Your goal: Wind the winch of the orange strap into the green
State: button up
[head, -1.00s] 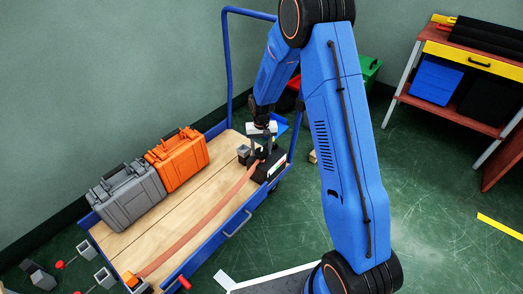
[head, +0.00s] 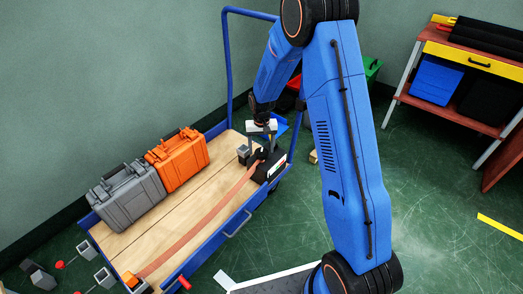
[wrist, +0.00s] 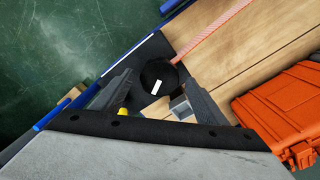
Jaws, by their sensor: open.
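The orange strap (head: 200,222) runs along the cart's wooden deck, from an orange piece at the near end to the black winch (head: 270,165) at the far end. A small coloured gauge shows on the winch's side; its reading is too small to tell. In the wrist view the winch's round black knob (wrist: 158,72) with a white mark lies between the fingertips, and the strap (wrist: 215,28) leads away to the upper right. My gripper (wrist: 157,84) is open around or just above the knob; I cannot tell whether it touches. In the head view my gripper (head: 262,140) points down over the winch.
An orange case (head: 178,160) and a grey case (head: 127,196) stand on the deck left of the strap. A grey block (head: 243,152) sits close beside the winch. The cart's blue handle frame (head: 228,60) rises behind.

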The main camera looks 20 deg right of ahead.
aim_at(262, 152)
notch_tip(262, 152, up, 16)
dwell(0.5)
jog(key=shift+r, duration=0.2)
